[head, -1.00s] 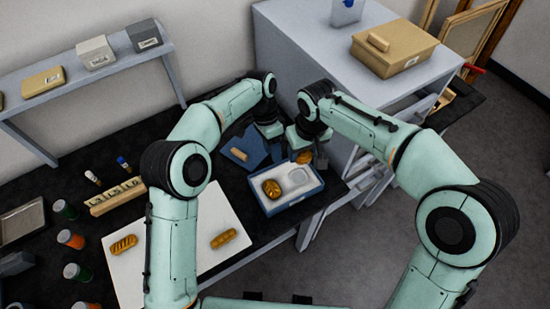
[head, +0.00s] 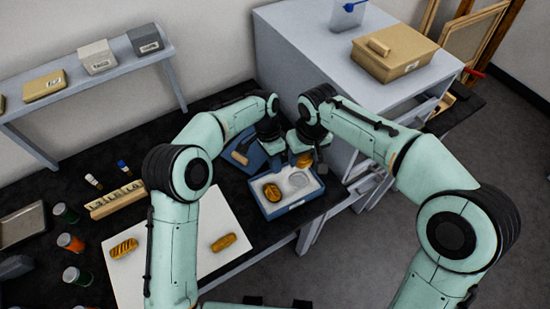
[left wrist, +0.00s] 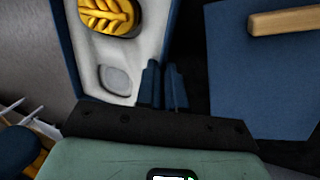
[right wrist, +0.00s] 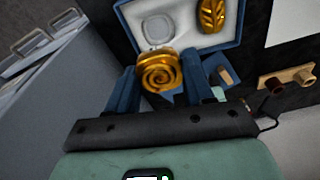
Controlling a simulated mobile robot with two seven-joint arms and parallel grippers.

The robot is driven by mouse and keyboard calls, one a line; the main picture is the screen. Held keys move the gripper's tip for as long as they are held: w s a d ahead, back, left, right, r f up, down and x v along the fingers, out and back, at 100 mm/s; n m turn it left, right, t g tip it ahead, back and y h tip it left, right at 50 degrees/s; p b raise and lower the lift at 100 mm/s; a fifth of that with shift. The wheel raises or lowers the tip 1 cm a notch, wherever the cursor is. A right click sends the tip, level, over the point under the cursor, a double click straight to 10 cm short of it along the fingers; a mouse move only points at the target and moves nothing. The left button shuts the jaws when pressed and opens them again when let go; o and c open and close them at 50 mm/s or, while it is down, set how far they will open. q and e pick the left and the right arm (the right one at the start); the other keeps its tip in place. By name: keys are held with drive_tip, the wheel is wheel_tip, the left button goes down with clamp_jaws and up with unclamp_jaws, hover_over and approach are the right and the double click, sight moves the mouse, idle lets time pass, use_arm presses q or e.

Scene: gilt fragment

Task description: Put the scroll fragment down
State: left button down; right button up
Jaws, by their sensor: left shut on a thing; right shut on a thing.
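The gold spiral scroll fragment (right wrist: 160,72) is between the fingers of my right gripper (right wrist: 158,88), which is shut on it. In the head view the fragment (head: 304,160) shows at the far edge of the blue box (head: 292,208); its height above the rim is unclear. The box has a white lining with an empty pale recess (right wrist: 158,28) close to the fragment and a gold leaf-patterned fragment (right wrist: 212,14) in the other place. My left gripper (left wrist: 163,85) is shut at the box's blue wall (left wrist: 68,45), seemingly gripping it; the contact is partly hidden.
A blue panel (left wrist: 235,70) with a wooden bar (left wrist: 290,20) lies beside the box. A white board (head: 207,258) bears two gold pieces. Several jars stand left. A grey cabinet (head: 290,50) rises close behind the right gripper, with open drawers.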

sight(301, 183)
use_arm(q)
drive_tip(key=shift+f, duration=0.1)
use_arm(e)
drive_tip(key=shift+f, duration=0.1)
use_arm(q)
drive_tip(key=shift+s, duration=0.1)
use_arm(e)
wheel_tip(301, 183, down, 10)
drive_tip(key=shift+f, duration=0.15)
drive_tip(key=shift+f, duration=0.15)
use_arm(q)
drive_tip(key=shift+s+d, duration=0.1)
drive_tip(key=shift+s, duration=0.1)
use_arm(e)
drive_tip(key=shift+s+d+f, duration=0.15)
drive_tip(key=shift+s+f, duration=0.1)
drive_tip(key=shift+f, duration=0.4)
drive_tip(key=o, duration=1)
drive_tip(key=shift+d+f, duration=0.1)
use_arm(q)
drive_tip(key=shift+w, duration=0.15)
use_arm(e)
drive_tip(key=r, duration=1.3)
drive_tip(key=shift+s+r, duration=0.3)
drive_tip(key=shift+s, duration=0.1)
use_arm(q)
drive_tip(key=shift+f, duration=0.1)
